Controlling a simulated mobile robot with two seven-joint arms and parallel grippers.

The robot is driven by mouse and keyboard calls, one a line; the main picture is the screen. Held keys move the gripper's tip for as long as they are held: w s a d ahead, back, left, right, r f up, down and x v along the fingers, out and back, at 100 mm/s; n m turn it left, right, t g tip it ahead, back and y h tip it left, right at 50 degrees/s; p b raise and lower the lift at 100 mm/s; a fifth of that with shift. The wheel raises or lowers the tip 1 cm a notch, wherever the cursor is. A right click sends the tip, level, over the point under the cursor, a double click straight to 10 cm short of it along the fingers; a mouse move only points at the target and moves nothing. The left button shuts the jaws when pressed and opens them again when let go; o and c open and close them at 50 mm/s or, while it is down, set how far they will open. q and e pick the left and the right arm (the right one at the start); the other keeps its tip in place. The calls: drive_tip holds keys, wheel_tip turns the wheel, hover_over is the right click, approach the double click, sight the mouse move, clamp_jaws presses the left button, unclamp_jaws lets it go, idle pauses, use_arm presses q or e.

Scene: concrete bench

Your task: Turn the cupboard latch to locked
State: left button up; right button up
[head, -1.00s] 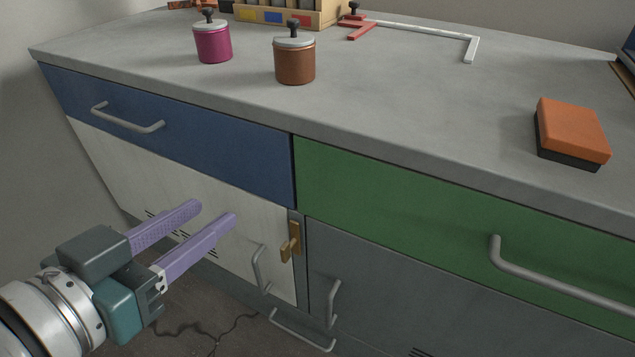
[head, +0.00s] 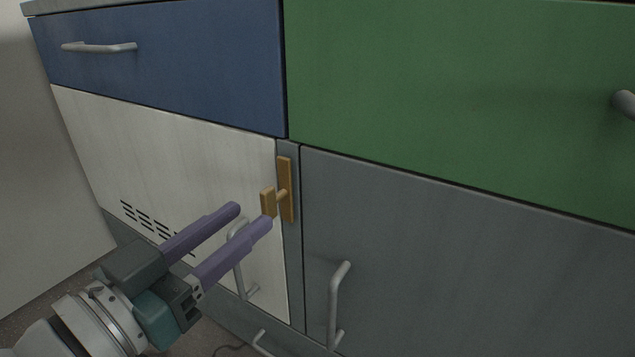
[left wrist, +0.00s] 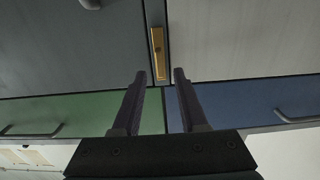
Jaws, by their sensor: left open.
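The brass cupboard latch (head: 287,190) sits on the grey strip between the white door (head: 160,160) and the grey door (head: 430,240). Its turning piece (head: 267,202) stands out on a short stem and looks upright, roughly in line with the plate. My left gripper (head: 251,215) is open and empty, its purple fingers pointing at the latch from the lower left. The fingertips appear just short of the turning piece; the exact gap is unclear. In the left wrist view the latch (left wrist: 158,52) lies just beyond the open fingertips (left wrist: 160,74). My right gripper is not in view.
The white door's bar handle (head: 238,265) is partly behind my left fingers. The grey door's handle (head: 336,305) stands to the right. The blue drawer (head: 190,70) and green drawer (head: 450,90) are above. Space in front of the grey door is clear.

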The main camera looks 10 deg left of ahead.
sight(263, 208)
use_arm(q)
drive_tip(key=b+x, duration=0.1)
drive_tip(key=x, duration=0.3)
drive_tip(key=shift+w+d+f+b, duration=0.15)
drive_tip(key=shift+w+b, duration=0.15)
drive_tip(key=shift+b, duration=0.1)
drive_tip(key=shift+w+d, duration=0.15)
drive_tip(key=shift+w, duration=0.3)
clamp_jaws()
